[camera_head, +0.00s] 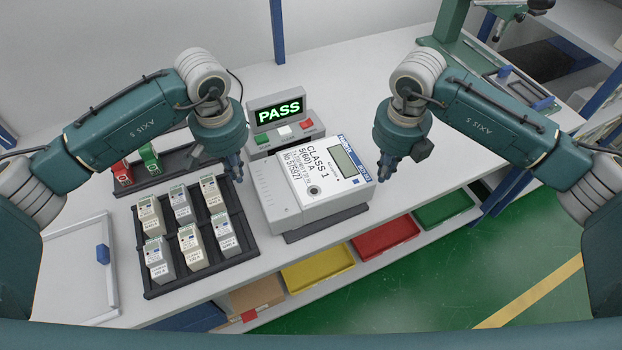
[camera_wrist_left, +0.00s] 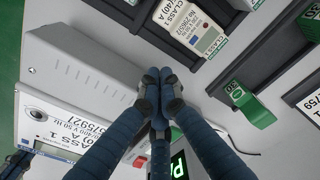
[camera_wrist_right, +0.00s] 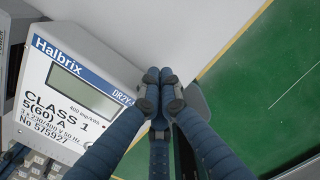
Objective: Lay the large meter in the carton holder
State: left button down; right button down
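The large meter (camera_head: 290,200) is a light grey box with a display and the text "CLASS 1". It sits slightly tilted over a dark base (camera_head: 325,226) on the bench. My left gripper (camera_head: 238,178) is beside its left end, fingertips together and empty; the left wrist view shows the meter's casing (camera_wrist_left: 75,75) close by. My right gripper (camera_head: 382,187) is just off its right end, also with fingertips together and empty. The right wrist view shows the meter's display face (camera_wrist_right: 75,85). I cannot tell which thing is the carton holder; a brown carton (camera_head: 250,295) stands below the bench.
A black rack (camera_head: 250,255) of several small meters is left of the large meter. A tester (camera_head: 283,120) showing "PASS" stands behind it. Green (camera_head: 148,155) and red stamps are at the left. Yellow (camera_head: 318,272), red (camera_head: 385,238) and green (camera_head: 443,208) bins sit below the front edge.

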pick_arm(q)
jog(key=shift+d+r, duration=0.15)
jog(key=shift+d, duration=0.45)
pick_arm(e)
jog(key=shift+a+r, duration=0.15)
jog(key=shift+a, duration=0.45)
